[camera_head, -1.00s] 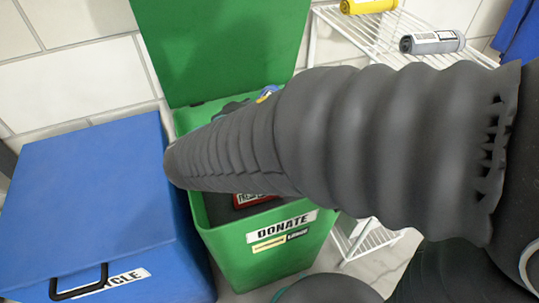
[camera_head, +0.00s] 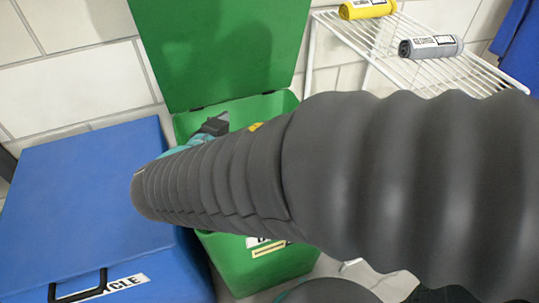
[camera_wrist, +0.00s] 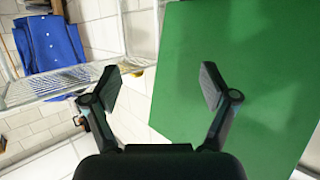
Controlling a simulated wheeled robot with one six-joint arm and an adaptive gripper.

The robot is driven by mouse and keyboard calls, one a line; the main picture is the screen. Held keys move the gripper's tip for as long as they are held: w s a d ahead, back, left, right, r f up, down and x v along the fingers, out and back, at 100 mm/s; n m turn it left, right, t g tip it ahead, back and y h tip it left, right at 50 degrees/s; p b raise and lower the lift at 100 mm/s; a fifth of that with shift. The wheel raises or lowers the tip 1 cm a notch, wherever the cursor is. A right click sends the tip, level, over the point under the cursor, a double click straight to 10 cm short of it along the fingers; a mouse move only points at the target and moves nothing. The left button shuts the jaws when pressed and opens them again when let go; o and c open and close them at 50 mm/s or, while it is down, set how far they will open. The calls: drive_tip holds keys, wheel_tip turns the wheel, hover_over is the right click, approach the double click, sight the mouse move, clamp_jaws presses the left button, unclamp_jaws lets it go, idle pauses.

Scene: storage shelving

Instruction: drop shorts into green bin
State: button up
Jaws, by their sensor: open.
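The green bin (camera_head: 290,101) stands open with its lid (camera_head: 225,45) raised against the wall. My arm hides most of its opening and front. My gripper (camera_head: 217,122) shows partly above the bin's opening, behind my arm. In the wrist view my gripper (camera_wrist: 158,88) is open with nothing between its fingers. The lid (camera_wrist: 235,80) fills the right of that view behind the fingers. I cannot make out any shorts now; the inside of the bin is hidden.
A closed blue recycle bin (camera_head: 90,200) stands left of the green bin. Blue cloth (camera_wrist: 48,43) shows beyond the shelf in the wrist view.

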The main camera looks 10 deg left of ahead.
drive_tip(key=v, duration=0.6)
idle(0.4)
